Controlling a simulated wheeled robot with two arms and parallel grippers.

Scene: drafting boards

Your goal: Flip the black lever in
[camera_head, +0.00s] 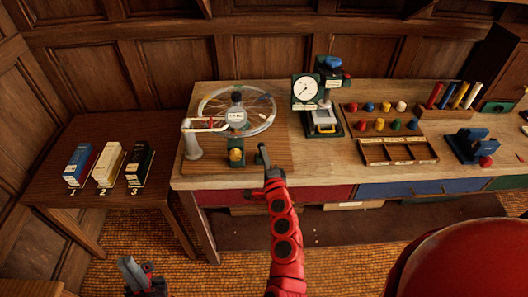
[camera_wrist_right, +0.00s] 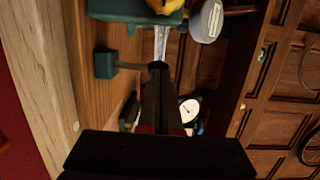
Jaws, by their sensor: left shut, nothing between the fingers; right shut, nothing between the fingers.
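A small dark lever (camera_head: 262,154) stands at the front of the wooden base, right of the green block with a yellow knob (camera_head: 236,152). My left gripper (camera_head: 133,272) is shut and empty, low over the floor at the left.
A spoked wheel (camera_head: 262,120) and a white post with an arm (camera_head: 193,145) stand on the same base. Three boxes stand on a side table (camera_head: 60,191) at the left.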

